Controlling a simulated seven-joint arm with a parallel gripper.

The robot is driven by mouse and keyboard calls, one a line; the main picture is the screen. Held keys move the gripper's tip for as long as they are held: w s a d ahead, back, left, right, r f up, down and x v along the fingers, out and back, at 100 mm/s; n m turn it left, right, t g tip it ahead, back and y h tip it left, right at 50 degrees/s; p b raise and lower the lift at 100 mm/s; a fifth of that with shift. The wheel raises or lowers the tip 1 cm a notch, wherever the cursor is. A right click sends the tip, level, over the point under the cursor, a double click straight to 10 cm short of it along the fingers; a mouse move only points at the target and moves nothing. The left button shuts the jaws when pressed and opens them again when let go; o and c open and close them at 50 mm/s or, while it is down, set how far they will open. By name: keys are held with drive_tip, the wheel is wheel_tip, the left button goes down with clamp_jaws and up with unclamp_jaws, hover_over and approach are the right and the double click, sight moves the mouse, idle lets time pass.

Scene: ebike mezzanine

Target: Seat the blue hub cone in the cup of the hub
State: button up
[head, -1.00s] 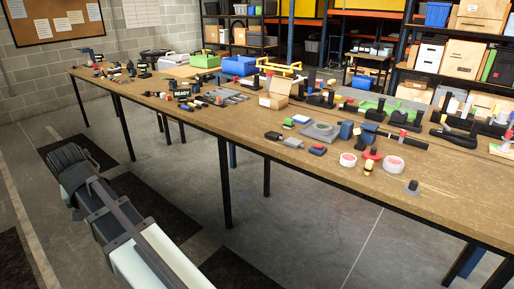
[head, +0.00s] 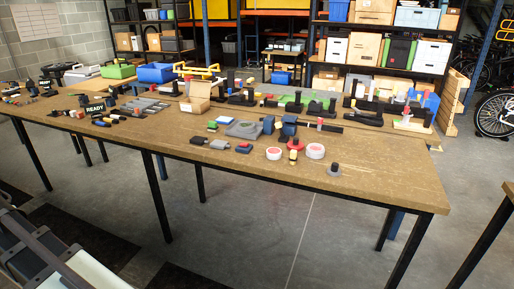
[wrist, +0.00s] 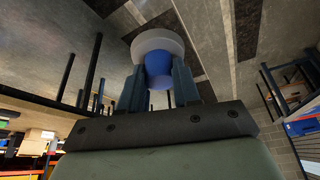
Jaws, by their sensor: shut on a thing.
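In the wrist view, my gripper (wrist: 158,72) is shut on the blue hub cone (wrist: 159,68). The cone's blue body sits between the two dark fingers, with a pale grey round disc (wrist: 157,40) at its far end. The floor shows behind it, clear of the table. The gripper and cone are not in the head view. I cannot tell for sure which thing is the hub; a grey square block (head: 243,129) with a round shape on top lies mid-table in the head view.
The long wooden table (head: 380,185) carries many parts. Near the block are two white-and-red rolls (head: 315,151), a red-based piece (head: 294,143) and a small dark-topped grey piece (head: 334,170). An open cardboard box (head: 197,98) stands behind. The table's front right is bare.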

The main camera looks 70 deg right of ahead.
drive_tip(key=s+d+m+g+h, duration=0.1)
drive_tip(key=s+d+m, duration=0.3)
drive_tip(key=d, duration=1)
drive_tip(key=s+d+f+m+h, duration=0.1)
drive_tip(key=s+d, duration=0.4)
drive_tip(key=d, duration=0.9)
drive_tip(key=s+d+m+g, duration=0.1)
drive_tip(key=s+d+m, duration=0.3)
drive_tip(key=d, duration=1)
drive_tip(key=s+d+m+g, duration=0.3)
drive_tip(key=s+d+m, duration=0.4)
drive_tip(key=s+d, duration=3.5)
drive_tip(key=s+d+r+h, duration=0.1)
drive_tip(key=s+d+r, duration=0.15)
drive_tip(key=d, duration=0.95)
drive_tip(key=shift+w+a+f, duration=0.1)
drive_tip(key=shift+w+f, duration=0.1)
drive_tip(key=shift+f, duration=2.15)
drive_tip(key=shift+w+a+f, duration=0.1)
drive_tip(key=shift+w+f, duration=0.1)
drive_tip(key=shift+f, duration=2.15)
drive_tip(key=shift+f, duration=0.15)
